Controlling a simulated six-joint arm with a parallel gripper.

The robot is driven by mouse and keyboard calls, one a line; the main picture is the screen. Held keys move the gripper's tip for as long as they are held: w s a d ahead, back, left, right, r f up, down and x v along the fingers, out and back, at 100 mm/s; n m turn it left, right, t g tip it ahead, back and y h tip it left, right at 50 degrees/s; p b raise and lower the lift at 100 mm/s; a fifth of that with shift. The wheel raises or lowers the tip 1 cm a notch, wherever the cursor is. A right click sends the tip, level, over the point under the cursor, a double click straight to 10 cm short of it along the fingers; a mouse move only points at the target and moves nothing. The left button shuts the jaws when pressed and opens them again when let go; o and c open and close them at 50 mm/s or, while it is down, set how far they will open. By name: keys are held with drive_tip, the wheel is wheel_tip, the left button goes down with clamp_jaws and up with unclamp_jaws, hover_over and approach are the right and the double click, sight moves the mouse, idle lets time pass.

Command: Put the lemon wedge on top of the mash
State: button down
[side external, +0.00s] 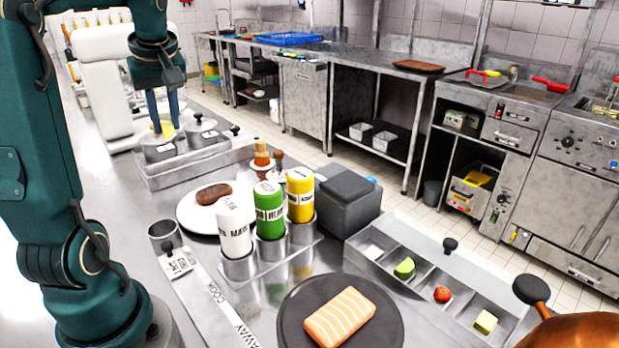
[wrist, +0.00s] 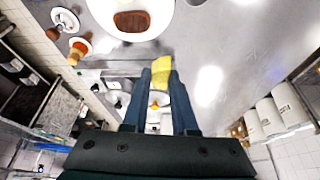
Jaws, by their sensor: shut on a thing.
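In the side view my gripper (side external: 166,121) hangs at the back left, above the metal pans, with its fingers pointing down. A yellow piece (side external: 167,130), which looks like the lemon wedge, is between its fingertips. In the wrist view my gripper (wrist: 158,73) is shut on this yellow lemon wedge (wrist: 150,76), which hangs apart from the plate. A white plate (side external: 188,222) with a brown patty (side external: 214,193) stands nearer on the counter; the patty also shows at the top of the wrist view (wrist: 132,21). I cannot make out the mash for certain.
White (side external: 234,228), green (side external: 269,212) and yellow (side external: 300,196) bottles stand in a metal rack. A dark plate (side external: 292,318) holds a salmon piece (side external: 340,316). A compartment tray (side external: 425,288) with small foods stands at the right. Bare counter shows beside the white plate (wrist: 170,12).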

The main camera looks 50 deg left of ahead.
wheel_tip(320, 180, down, 5)
drive_tip(key=s+n, duration=0.1)
drive_tip(key=s, duration=0.2)
drive_tip(key=shift+g, duration=0.3)
drive_tip(key=w+d+f, duration=0.1)
drive_tip(key=w+f, duration=0.1)
drive_tip(key=w, duration=0.1)
drive_tip(key=w+d+f, duration=0.1)
drive_tip(key=w+f, duration=0.1)
drive_tip(key=w, duration=0.2)
drive_tip(key=w+d+f, duration=0.2)
drive_tip(key=w+f, duration=0.1)
drive_tip(key=shift+w+d+f, duration=0.1)
drive_tip(key=shift+w, duration=0.15)
drive_tip(key=shift+f, duration=2.05)
drive_tip(key=shift+f, duration=0.15)
drive_tip(key=c, duration=0.7)
unclamp_jaws()
